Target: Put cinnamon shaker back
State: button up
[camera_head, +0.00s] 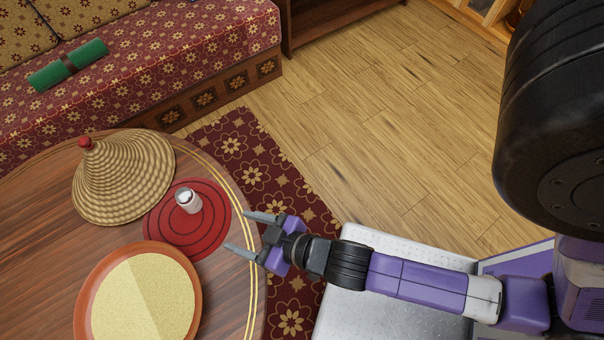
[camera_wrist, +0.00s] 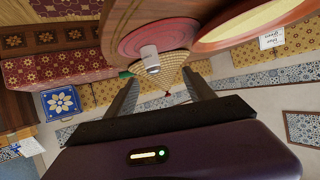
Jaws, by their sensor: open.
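The shaker (camera_head: 188,201) is a small whitish cylinder with a metallic top. It stands upright on a round red mat (camera_head: 218,228) with dark rings, on the round wooden table (camera_head: 40,262). My gripper (camera_head: 243,232) is open and empty at the table's right edge, its two fingers pointing left toward the mat, apart from the shaker. In the wrist view the shaker (camera_wrist: 150,60) shows beyond and between the fingers of my gripper (camera_wrist: 165,92). I cannot read any label on the shaker.
A woven cone lid (camera_head: 125,180) with a red knob stands behind the mat. An orange-rimmed dish (camera_head: 200,292) of yellow grain is at the front. A patterned sofa (camera_head: 190,60) holds a green roll (camera_head: 68,65).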

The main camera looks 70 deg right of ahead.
jog(key=s+d+r+n+t, duration=0.1)
jog(key=s+d+r+t, duration=0.1)
jog(key=s+r, duration=1.2)
jog(key=shift+d+r+n+y, duration=0.3)
jog(key=shift+d+r+y, duration=0.1)
jog(key=shift+d, duration=0.45)
